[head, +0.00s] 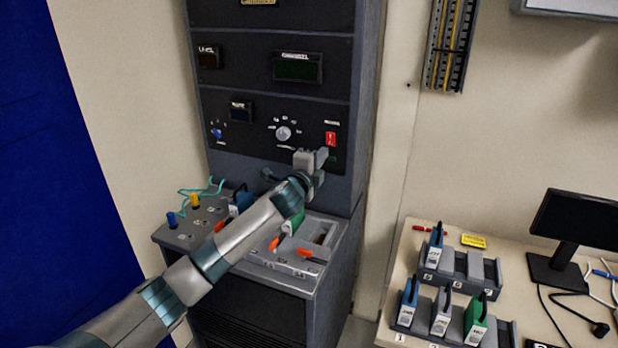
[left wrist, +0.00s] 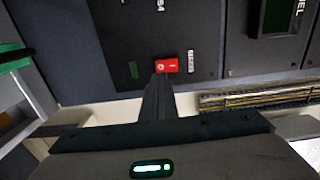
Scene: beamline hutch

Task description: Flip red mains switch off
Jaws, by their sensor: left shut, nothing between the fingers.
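The red mains switch (head: 331,139) is a small red rocker at the lower right of the dark rack panel. In the left wrist view the red switch (left wrist: 166,65) lies straight ahead of my fingertips, with white marks on its face. My left gripper (head: 322,156) is shut and empty, just below the switch in the head view. In the left wrist view the shut fingers (left wrist: 159,78) end at the switch's lower edge. I cannot tell whether they touch it. My right gripper is not in view.
The rack panel also has a white knob (head: 283,133), a blue knob (head: 216,133) and a dark display (head: 297,67). A sloped console (head: 180,238) with plugs lies under my left arm. A bench (head: 405,262) with card holders and a monitor (head: 577,229) stands at right.

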